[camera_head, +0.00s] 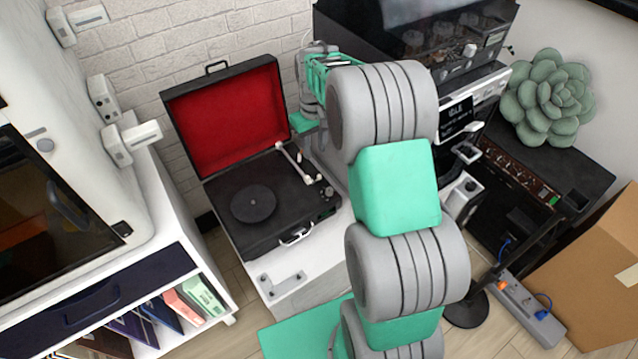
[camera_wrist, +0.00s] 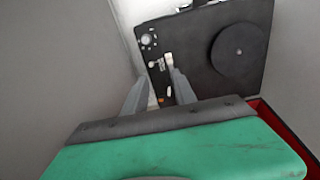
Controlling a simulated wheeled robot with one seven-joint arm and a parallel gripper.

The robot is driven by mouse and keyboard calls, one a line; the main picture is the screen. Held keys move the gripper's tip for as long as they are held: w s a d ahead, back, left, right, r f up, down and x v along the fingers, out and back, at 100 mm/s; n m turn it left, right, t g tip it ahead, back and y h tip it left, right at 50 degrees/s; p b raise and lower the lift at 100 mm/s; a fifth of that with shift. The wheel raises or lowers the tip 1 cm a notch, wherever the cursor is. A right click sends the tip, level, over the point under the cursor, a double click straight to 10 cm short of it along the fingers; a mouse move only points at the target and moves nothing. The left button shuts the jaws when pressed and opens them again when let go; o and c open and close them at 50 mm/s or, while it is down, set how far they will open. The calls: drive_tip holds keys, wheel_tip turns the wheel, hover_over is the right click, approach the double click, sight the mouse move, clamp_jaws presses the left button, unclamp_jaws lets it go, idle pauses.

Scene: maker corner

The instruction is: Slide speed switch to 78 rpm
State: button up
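The black record player (camera_head: 240,235) stands open on a white cabinet, its red-lined lid (camera_head: 225,120) raised. Its round platter (camera_head: 254,203) is in the middle of the deck, and the white tonearm (camera_head: 297,162) is to the right. Small controls (camera_head: 326,192) sit at the deck's right edge. In the wrist view, the deck (camera_wrist: 205,85) shows pale knobs (camera_wrist: 148,39) and a small light part between the fingertips, possibly the speed switch (camera_wrist: 155,63); its setting is unreadable. My gripper (camera_wrist: 157,72) is open over this control strip. Whether it touches is unclear. In the head view, its fingertips are hidden.
A dark-fronted machine (camera_head: 410,45) and a coffee-maker-like device (camera_head: 460,125) stand right of the player. A white enclosure (camera_head: 130,200) is at left. A metal handle (camera_head: 296,236) is on the player's front. A power strip (camera_head: 525,305) and cardboard box (camera_head: 590,270) are at right.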

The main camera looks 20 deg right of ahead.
hover_over(319, 175)
wheel_tip(319, 175, down, 8)
drive_tip(key=shift+d+r+b, duration=0.1)
drive_tip(key=shift+b, duration=0.35)
wheel_tip(319, 175, down, 7)
drive_tip(key=shift+c, duration=0.4)
clamp_jaws()
idle(0.4)
